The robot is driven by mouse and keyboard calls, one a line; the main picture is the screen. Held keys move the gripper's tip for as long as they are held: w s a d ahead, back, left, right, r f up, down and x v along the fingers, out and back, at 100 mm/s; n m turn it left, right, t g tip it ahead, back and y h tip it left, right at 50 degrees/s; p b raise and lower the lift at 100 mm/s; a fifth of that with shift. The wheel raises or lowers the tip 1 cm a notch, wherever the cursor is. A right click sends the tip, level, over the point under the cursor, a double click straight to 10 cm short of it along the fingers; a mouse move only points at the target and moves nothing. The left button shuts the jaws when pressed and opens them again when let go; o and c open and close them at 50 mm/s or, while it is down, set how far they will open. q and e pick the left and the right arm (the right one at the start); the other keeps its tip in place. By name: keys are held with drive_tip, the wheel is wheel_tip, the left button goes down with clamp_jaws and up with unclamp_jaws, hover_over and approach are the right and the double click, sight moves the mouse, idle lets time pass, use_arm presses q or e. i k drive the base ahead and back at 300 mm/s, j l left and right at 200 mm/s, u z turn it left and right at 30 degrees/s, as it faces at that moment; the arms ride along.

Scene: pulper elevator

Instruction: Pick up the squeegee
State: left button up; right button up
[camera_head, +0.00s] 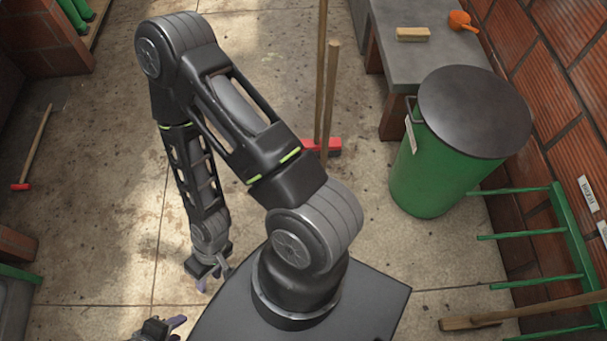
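I cannot tell for sure which long-handled tool is the squeegee. One tool with a wooden handle and a small red head (21,187) lies on the floor at the far left. Another red head (322,146) rests on the floor at upper middle, beside two tall wooden handles (331,95). A tool with a wooden head (468,323) lies at the lower right. My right gripper (214,279) hangs over the floor at lower middle-left, fingers apart and empty. My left gripper (176,331) is below it, cut by the bottom edge; its visible fingers look apart. Both are away from all these tools.
A green barrel (432,170) with a dark lid stands at right, near a grey table (390,60) bearing a brush (412,34) and an orange item (461,20). A green rack (572,235) lines the right wall.

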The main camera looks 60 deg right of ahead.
sight(335, 44)
drive_tip(key=i+z, duration=0.1)
drive_tip(key=i, duration=0.55)
drive_tip(key=i+j+z, duration=0.15)
drive_tip(key=i, duration=0.45)
drive_tip(key=i+l+z, duration=0.1)
drive_tip(key=i+z, duration=0.7)
drive_tip(key=i+j+z, duration=0.1)
drive_tip(key=z, duration=0.3)
drive_tip(key=i+l+z, duration=0.2)
drive_tip(key=i+z, duration=0.75)
drive_tip(key=i+j+z, duration=0.3)
drive_tip(key=i+z, duration=0.35)
drive_tip(key=z, duration=4)
